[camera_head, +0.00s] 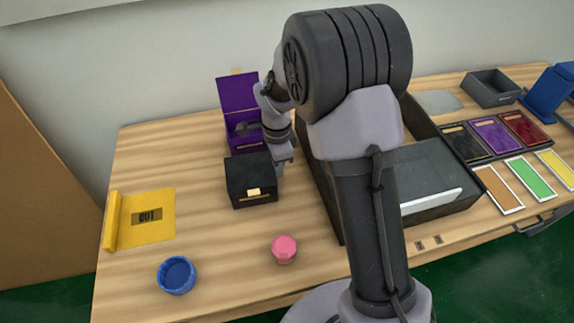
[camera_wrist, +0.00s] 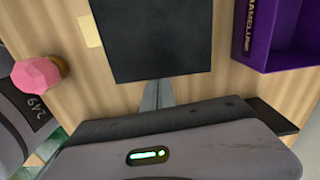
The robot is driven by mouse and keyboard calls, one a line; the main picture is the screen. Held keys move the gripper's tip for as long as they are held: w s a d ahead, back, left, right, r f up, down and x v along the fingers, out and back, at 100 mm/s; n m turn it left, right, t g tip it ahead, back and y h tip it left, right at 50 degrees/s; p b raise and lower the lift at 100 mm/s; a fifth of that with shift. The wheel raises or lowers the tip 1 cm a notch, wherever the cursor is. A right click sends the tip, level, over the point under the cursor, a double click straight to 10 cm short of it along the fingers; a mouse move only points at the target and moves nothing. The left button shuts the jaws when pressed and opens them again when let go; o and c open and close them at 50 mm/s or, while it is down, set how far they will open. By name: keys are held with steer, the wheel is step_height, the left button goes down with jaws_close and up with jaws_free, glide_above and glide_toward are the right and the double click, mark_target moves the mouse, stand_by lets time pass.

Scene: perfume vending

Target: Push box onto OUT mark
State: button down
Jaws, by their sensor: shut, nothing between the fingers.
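The black box (camera_head: 251,181) stands closed on the wooden table, with a gold tab on its front. It fills the top middle of the wrist view (camera_wrist: 150,40). The OUT mark (camera_head: 155,230) is a flat yellow mat with a dark OUT label and a raised left edge, to the left of the box. It is bare. My gripper (camera_head: 280,169) is shut and empty, low at the right side of the black box. In the wrist view its fingertips (camera_wrist: 157,90) are right at the box's near edge; I cannot tell whether they touch.
An open purple box (camera_head: 239,108) stands behind the black box. A blue round cup (camera_head: 176,275) and a pink faceted cap (camera_head: 284,249) are in front. A large dark tray (camera_head: 330,205) is at right. The table between box and mat is clear.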

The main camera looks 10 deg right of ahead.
steer(key=a, duration=1)
steer(key=s+a, duration=0.1)
steer(key=a, duration=1)
steer(key=s+a+p, duration=0.1)
steer(key=a, duration=0.9)
steer(key=shift+a, duration=0.25)
